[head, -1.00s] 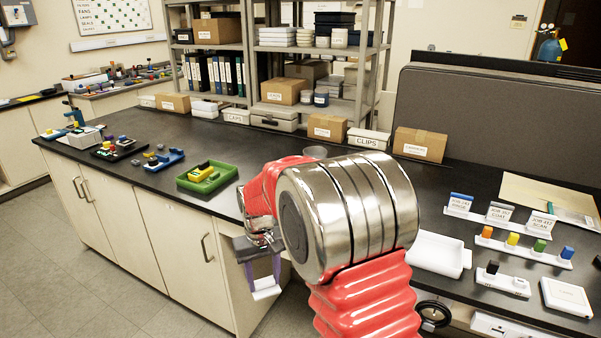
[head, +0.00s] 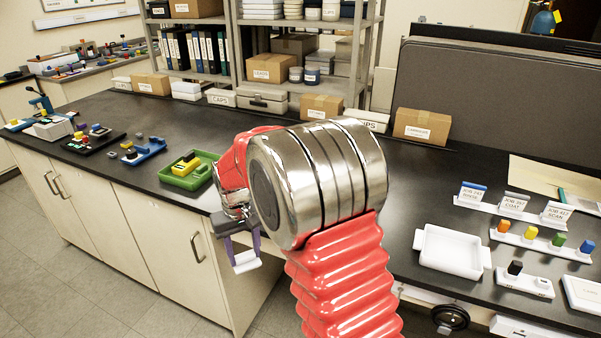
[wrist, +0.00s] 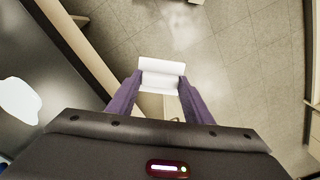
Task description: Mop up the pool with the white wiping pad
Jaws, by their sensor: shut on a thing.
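The white wiping pad (head: 246,262) is held between the purple fingers of my gripper (head: 243,252), in front of the bench's front edge and off the worktop. In the wrist view the pad (wrist: 161,70) spans the fingertips of my gripper (wrist: 161,82), with floor and cabinet fronts below. A white rounded patch (wrist: 18,100) lies on the dark worktop at the left of the wrist view; it looks like the pool, but I cannot be sure. In the head view no pool shows; my arm hides part of the bench.
The black worktop (head: 110,115) carries a green tray (head: 168,180) with a yellow block, left of my arm. A white tray (head: 450,270), colored blocks on white holders (head: 528,243) and job cards stand at right. Boxes and a shelf rack line the back.

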